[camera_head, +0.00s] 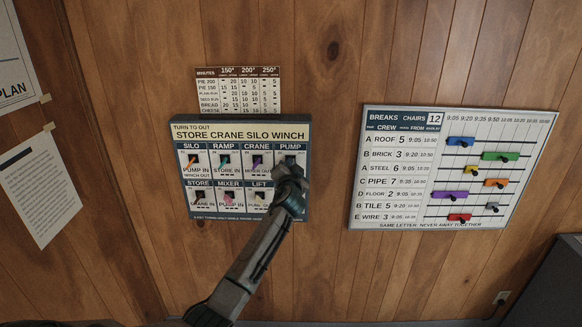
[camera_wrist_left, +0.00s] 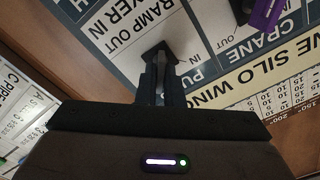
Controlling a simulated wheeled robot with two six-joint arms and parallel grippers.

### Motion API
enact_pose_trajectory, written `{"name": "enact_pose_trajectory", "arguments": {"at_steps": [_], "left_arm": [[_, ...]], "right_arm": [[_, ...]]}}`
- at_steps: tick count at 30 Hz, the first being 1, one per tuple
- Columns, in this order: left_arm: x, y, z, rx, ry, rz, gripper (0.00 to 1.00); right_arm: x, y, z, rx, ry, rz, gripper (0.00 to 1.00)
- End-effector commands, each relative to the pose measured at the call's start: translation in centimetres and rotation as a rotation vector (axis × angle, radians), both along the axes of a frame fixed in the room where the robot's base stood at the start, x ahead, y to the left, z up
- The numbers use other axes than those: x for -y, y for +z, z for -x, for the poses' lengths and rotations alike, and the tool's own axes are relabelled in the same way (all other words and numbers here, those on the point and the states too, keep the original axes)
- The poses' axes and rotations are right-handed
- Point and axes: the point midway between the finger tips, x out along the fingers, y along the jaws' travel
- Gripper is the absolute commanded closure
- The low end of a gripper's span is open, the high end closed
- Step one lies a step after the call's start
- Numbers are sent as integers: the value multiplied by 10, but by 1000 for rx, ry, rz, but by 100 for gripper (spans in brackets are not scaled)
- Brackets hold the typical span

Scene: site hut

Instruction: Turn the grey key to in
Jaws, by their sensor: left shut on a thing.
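The key panel (camera_head: 240,214) hangs on the wooden wall, with rows of labelled keys. My left gripper (camera_head: 289,174) reaches up from below and is at the PUMP position, top right of the panel. It is shut on the grey key there, which the fingers mostly hide. In the left wrist view the panel appears upside down. There the fingers (camera_wrist_left: 160,78) meet the dark key slot, beside a label reading RAMP OUT. Which way the grey key is turned cannot be told. My right gripper is not in view.
A purple key (camera_head: 257,161) sits close by at CRANE; a teal key (camera_head: 222,161) and an orange key (camera_head: 193,160) are further left. A pink key (camera_head: 229,198) is at MIXER. A breaks board (camera_head: 450,222) with coloured sliders hangs to the right, with bare wall between.

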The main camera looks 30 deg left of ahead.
Motion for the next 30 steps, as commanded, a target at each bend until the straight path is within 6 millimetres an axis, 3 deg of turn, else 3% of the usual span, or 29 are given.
{"name": "enact_pose_trajectory", "arguments": {"at_steps": [5,11,30], "left_arm": [[0,-2,0,13,-1,20,100],[0,-5,0,61,-1,96,100],[-2,-7,2,363,-2,588,100]], "right_arm": [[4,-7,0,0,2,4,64],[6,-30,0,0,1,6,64],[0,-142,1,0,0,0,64]]}}
